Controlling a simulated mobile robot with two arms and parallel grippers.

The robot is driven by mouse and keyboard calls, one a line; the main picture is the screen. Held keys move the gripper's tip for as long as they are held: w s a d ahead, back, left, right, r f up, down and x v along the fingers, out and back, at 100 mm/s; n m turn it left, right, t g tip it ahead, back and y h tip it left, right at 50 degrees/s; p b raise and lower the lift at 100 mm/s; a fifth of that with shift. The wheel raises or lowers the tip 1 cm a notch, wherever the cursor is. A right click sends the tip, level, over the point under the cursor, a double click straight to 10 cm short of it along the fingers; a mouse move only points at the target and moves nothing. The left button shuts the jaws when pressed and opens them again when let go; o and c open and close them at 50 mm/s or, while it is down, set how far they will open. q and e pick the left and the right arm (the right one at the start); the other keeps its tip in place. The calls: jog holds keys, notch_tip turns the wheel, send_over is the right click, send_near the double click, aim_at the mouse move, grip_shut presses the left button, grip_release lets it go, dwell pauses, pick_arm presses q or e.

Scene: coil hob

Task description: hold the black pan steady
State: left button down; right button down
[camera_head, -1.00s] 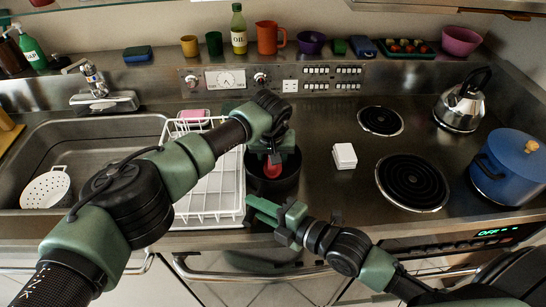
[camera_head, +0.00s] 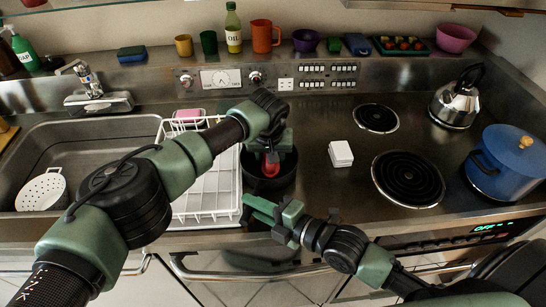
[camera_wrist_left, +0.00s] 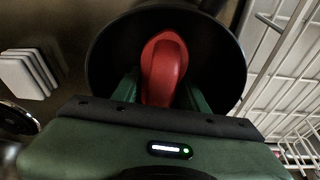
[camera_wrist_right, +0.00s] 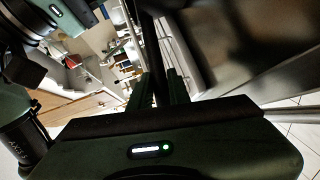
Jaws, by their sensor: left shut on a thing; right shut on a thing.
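The black pan (camera_head: 286,182) stands on the steel counter just right of the dish rack, and its dark round inside fills the middle of the left wrist view (camera_wrist_left: 105,62). My left gripper (camera_head: 271,158) points down into the pan and is shut on a red utensil (camera_wrist_left: 165,68), whose lower end is inside the pan. My right gripper (camera_head: 258,208) is at the front of the pan near the counter edge. In the right wrist view, its fingers are shut on the dark bar of the pan handle (camera_wrist_right: 152,55). Most of the handle is hidden in the head view.
A white wire dish rack (camera_head: 215,195) stands close on the left, beside the sink (camera_head: 100,150). A white block (camera_head: 340,154) lies to the right. Farther right are two coil burners (camera_head: 408,178), a kettle (camera_head: 455,104) and a blue pot (camera_head: 505,165).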

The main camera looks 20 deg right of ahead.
pick_arm(q)
jog(key=shift+w+a+f, duration=0.1)
jog(key=shift+w+a, duration=0.1)
jog(key=shift+a, duration=0.25)
jog(key=shift+w+a, duration=0.2)
jog(key=shift+a, duration=0.25)
jog(key=shift+s+d, duration=0.1)
jog(key=shift+d, duration=0.05)
jog(key=shift+s+d, duration=0.25)
jog(key=shift+d, duration=0.4)
jog(key=shift+s+d, duration=0.25)
jog(key=shift+d, duration=0.35)
jog(key=shift+w+a, duration=0.3)
jog(key=shift+a, duration=0.4)
jog(key=shift+w+a, duration=0.25)
jog(key=shift+a, duration=0.4)
jog(key=shift+s+d, duration=0.3)
jog(key=shift+d, duration=0.4)
jog(key=shift+s+d, duration=0.3)
jog(key=shift+d, duration=0.35)
jog(key=shift+w+a, duration=0.3)
jog(key=shift+a, duration=0.45)
jog(key=shift+w+a, duration=0.3)
jog(key=shift+a, duration=0.4)
jog(key=shift+s+d, duration=0.3)
jog(key=shift+d, duration=0.45)
jog(key=shift+s+d, duration=0.3)
jog(key=shift+d, duration=0.4)
